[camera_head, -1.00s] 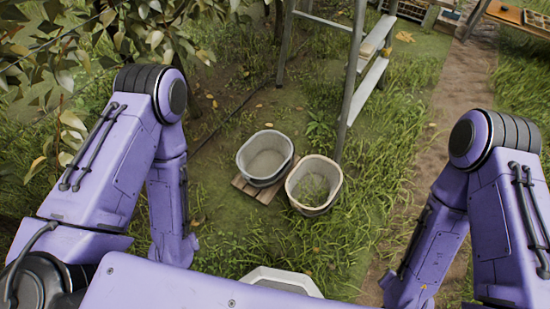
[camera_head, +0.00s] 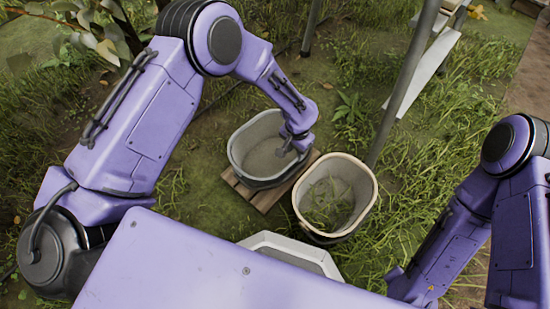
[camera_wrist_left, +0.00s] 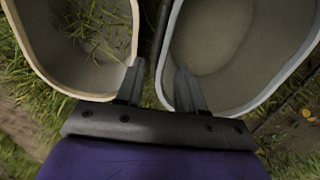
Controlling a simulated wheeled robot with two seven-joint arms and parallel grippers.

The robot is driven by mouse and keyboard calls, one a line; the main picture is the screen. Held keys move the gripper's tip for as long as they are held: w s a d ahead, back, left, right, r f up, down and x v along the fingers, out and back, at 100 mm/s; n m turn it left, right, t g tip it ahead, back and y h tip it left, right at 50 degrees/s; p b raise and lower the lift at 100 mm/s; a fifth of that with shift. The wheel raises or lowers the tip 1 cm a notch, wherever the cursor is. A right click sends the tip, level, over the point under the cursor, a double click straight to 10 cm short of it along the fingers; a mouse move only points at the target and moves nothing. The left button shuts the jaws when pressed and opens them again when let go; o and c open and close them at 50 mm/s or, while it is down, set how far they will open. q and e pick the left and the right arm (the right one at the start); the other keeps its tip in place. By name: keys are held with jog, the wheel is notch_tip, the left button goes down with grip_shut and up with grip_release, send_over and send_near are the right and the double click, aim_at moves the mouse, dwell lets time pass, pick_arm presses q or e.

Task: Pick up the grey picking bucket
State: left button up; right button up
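The grey picking bucket (camera_head: 240,158) stands upright on a small wooden pallet in the head view. Its pale rim and inner wall fill the right of the left wrist view (camera_wrist_left: 225,45). My left gripper (camera_wrist_left: 157,82) is open at the bucket's near rim, on the side facing the second bucket. One finger overlaps the grey bucket's inside; the other overlaps the second bucket's rim. I cannot tell whether either touches.
A second bucket with a cream rim (camera_head: 365,180) stands close on the right, with grass showing inside. The pallet (camera_head: 262,199) lies under the grey bucket. Grass lies around.

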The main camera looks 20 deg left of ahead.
aim_at(292, 163)
pick_arm(q)
jog(key=shift+w+f+b, duration=0.3)
jog(key=shift+w+f, duration=0.15)
jog(key=shift+w, duration=0.25)
jog(key=f+b, duration=0.1)
jog(key=f, duration=0.2)
jog(key=f+b, duration=0.2)
jog(key=f, duration=0.1)
jog(key=f+b, duration=0.1)
jog(key=f, duration=0.2)
jog(key=shift+s+a+f+b, duration=0.2)
jog(key=shift+s+a+b, duration=0.1)
jog(key=shift+s+a, duration=0.1)
jog(key=shift+r, duration=0.1)
pick_arm(e)
notch_tip(292, 163, down, 6)
jog(key=shift+s+a+r, duration=0.1)
jog(key=shift+a+r, duration=0.05)
jog(key=shift+r, duration=0.05)
pick_arm(q)
grip_shut()
